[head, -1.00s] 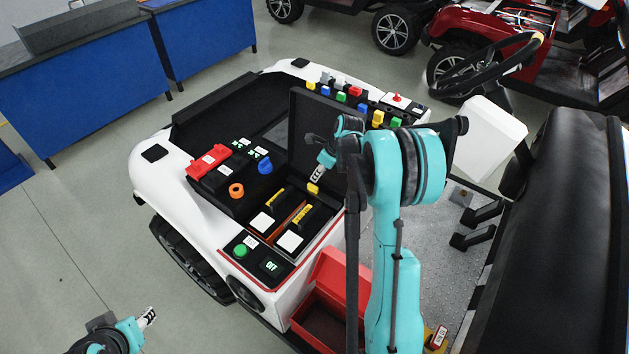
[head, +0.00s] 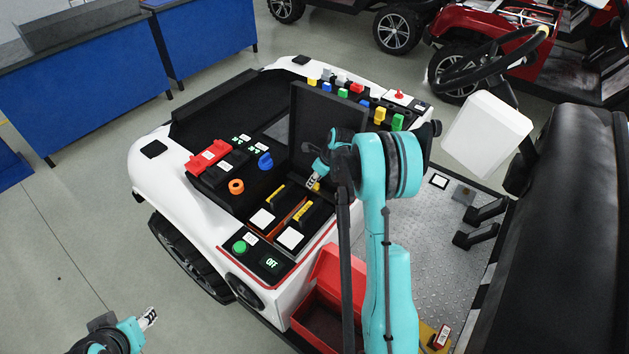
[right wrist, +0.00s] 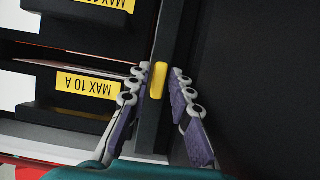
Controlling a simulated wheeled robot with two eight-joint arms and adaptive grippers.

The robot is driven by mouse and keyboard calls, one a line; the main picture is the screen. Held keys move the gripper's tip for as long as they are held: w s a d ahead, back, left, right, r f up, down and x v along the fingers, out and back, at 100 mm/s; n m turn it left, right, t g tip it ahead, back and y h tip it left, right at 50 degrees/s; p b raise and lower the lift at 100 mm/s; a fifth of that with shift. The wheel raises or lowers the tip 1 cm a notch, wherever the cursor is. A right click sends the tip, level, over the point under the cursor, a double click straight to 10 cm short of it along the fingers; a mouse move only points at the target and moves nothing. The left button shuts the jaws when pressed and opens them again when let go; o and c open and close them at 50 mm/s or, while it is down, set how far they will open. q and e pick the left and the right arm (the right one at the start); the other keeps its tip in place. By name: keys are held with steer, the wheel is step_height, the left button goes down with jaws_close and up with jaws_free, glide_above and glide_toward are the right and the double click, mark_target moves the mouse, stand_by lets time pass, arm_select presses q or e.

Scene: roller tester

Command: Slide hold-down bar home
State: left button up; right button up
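The hold-down bar appears to be the dark narrow bar (right wrist: 150,125) with a yellow tab (right wrist: 157,80), seen in the right wrist view; the tab also shows in the head view (head: 316,187), partly covered by my gripper. My right gripper (right wrist: 160,76) is open, with its grey and purple fingers on either side of the tab. The left finger is very close to the tab; a narrow gap shows at the right. Contact cannot be told. My left gripper (head: 150,317) is at the lower left of the head view, away from the tester; its opening is unclear.
Two black units with yellow MAX 10 A labels (right wrist: 90,87) lie beside the bar. A tall black panel (head: 325,120) stands behind it. A red bin (head: 325,285) is below. A green button (head: 239,247) and OFF display (head: 272,263) are at the front.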

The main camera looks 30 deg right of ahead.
jaws_close()
steer(key=shift+s+a, duration=0.3)
steer(key=shift+a, duration=0.4)
steer(key=shift+s+a, duration=0.3)
steer(key=shift+a, duration=0.4)
steer(key=shift+o, duration=0.3)
jaws_free()
steer(key=v, duration=1.2)
